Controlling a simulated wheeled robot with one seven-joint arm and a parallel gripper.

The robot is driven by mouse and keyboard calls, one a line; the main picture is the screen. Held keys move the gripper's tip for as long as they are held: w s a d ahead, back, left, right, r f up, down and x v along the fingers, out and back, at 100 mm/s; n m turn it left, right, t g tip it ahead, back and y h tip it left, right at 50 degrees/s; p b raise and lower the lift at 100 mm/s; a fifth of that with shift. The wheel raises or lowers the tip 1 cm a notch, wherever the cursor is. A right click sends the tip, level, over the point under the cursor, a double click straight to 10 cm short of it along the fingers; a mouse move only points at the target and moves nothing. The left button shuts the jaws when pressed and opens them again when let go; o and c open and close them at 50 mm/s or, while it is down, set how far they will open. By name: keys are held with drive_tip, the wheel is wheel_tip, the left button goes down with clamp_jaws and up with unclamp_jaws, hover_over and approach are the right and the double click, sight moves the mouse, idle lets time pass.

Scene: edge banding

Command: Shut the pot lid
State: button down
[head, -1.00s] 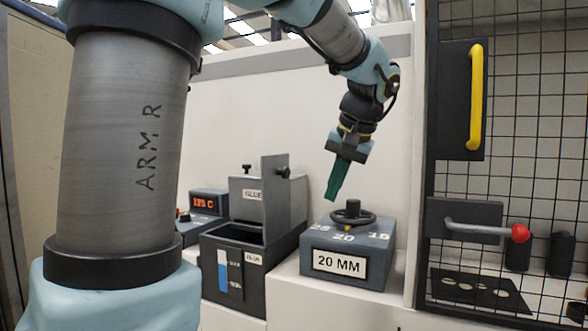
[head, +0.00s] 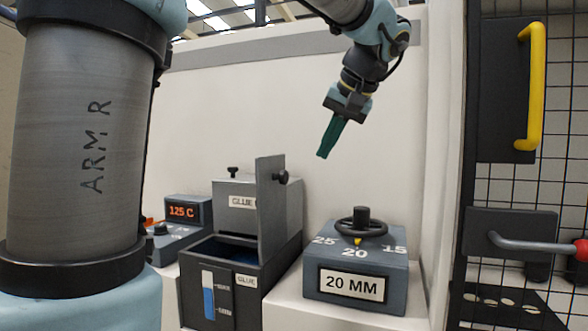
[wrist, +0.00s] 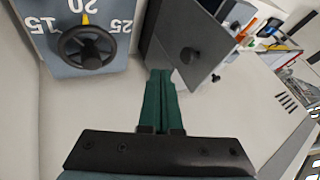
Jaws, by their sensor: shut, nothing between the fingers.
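The glue pot (head: 222,285) is a dark box with a blue level strip on its front, and its top is open. Its grey lid (head: 271,208) stands upright at the pot's right side, with a black knob (head: 281,177) on its right face. In the wrist view the lid (wrist: 180,45) and its knob (wrist: 190,56) show ahead and to the right of the fingers. My gripper (head: 322,156) has green fingers, pressed together and empty. It hangs in the air above and to the right of the lid, apart from it. The gripper also shows in the wrist view (wrist: 160,75).
A 20 MM dial box (head: 355,265) with a black handwheel (head: 361,226) stands right of the pot. A 125 C controller (head: 184,213) stands to the left. A mesh guard (head: 500,180) with a yellow handle (head: 533,85) is on the right. A pale wall is behind.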

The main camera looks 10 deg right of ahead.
drive_tip(key=w+a+f+p, duration=0.3)
drive_tip(key=w+a+f, duration=0.2)
drive_tip(key=shift+w+a+f, duration=0.15)
drive_tip(key=shift+w+f, duration=0.1)
drive_tip(key=shift+w, duration=0.1)
idle(0.3)
